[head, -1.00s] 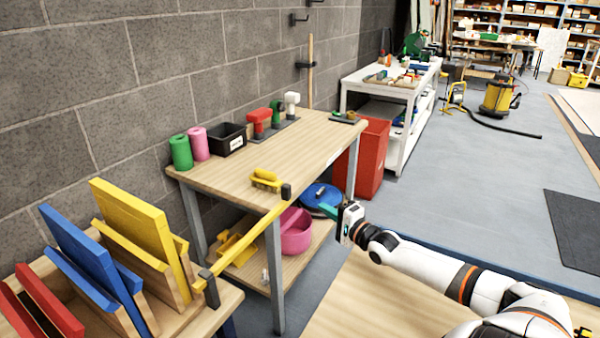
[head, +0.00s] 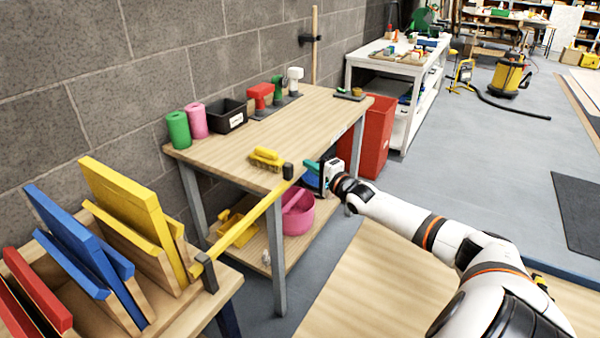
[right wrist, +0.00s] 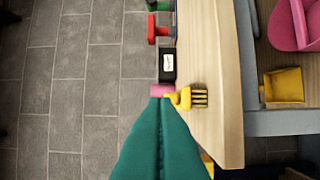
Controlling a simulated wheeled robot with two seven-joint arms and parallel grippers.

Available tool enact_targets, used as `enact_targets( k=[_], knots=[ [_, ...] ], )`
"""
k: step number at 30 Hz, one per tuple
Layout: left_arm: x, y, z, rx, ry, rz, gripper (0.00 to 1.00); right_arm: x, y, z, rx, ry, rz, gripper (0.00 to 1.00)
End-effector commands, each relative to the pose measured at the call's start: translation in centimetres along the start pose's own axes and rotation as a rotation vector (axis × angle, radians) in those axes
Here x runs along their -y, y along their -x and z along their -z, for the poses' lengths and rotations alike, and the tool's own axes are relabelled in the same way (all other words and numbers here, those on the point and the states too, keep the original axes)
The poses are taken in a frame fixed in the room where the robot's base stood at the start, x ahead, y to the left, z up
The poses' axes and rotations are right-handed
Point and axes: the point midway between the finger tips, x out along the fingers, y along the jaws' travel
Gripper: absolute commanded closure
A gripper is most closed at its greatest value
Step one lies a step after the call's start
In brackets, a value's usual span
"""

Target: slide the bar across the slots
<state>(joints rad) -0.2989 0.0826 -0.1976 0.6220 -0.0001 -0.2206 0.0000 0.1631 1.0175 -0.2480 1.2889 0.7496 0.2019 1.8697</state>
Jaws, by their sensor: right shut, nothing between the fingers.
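The yellow bar (head: 250,222) slants from a dark bracket (head: 209,274) at the rack's edge to a dark end block (head: 288,171) in front of the workbench. Yellow (head: 125,203), blue (head: 72,243) and red (head: 37,290) panels lean in wooden slots at lower left, to the left of the bar. My right gripper (head: 312,166) is just right of the end block, apart from it as far as I can tell. Its teal fingers (right wrist: 160,140) are shut and empty in the right wrist view, where the bar does not show. My left gripper is out of view.
The workbench (head: 225,148) carries green and pink rolls, a black bin (head: 228,117) and a yellow brush (head: 266,158). A pink tub (head: 298,215) and yellow dustpan (head: 232,230) sit on its lower shelf. A red bin (head: 373,138) stands behind my right gripper.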

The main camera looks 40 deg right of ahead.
Motion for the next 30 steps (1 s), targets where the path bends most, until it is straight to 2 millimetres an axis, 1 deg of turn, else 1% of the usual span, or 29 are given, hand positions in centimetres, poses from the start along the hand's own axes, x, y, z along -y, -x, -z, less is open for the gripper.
enact_targets(
  k=[1,6,9,18,30],
  knots=[
    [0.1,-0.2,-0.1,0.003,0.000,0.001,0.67,0.0,-0.6,0.0,0.001,0.000,-0.002,1.00],
    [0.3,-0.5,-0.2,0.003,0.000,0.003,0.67,0.0,-2.0,0.0,0.001,0.001,-0.002,1.00],
    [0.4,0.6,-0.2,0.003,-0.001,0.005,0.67,-0.1,-1.5,1.3,-0.003,-0.007,0.003,1.00],
    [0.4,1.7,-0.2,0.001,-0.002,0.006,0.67,-0.1,-0.6,3.6,-0.001,-0.003,0.001,1.00],
    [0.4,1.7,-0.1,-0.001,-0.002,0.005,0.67,0.0,-0.5,3.8,0.000,0.000,0.001,1.00]
  ],
)
